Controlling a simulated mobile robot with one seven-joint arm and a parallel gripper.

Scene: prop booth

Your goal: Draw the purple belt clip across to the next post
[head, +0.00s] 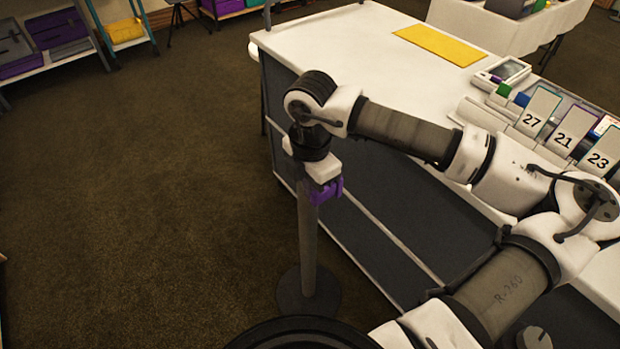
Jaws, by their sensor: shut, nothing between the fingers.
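The purple belt clip (327,191) is at the top of a grey post (308,245), which stands upright on a round dark base on the carpet. My gripper (321,171) points down right over the post top, just above the clip. It is shut with nothing held. Its fingertips are hard to make out against the clip, and I cannot tell whether they touch it. No drawn-out belt shows. Only this one post is in view.
A white-topped counter (350,40) with dark side panels stands close to the right of the post. It bears a yellow mat (440,45), numbered cards (540,110) and a small device (503,72). Open carpet (160,200) lies to the left. Shelves (55,55) stand at the back left.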

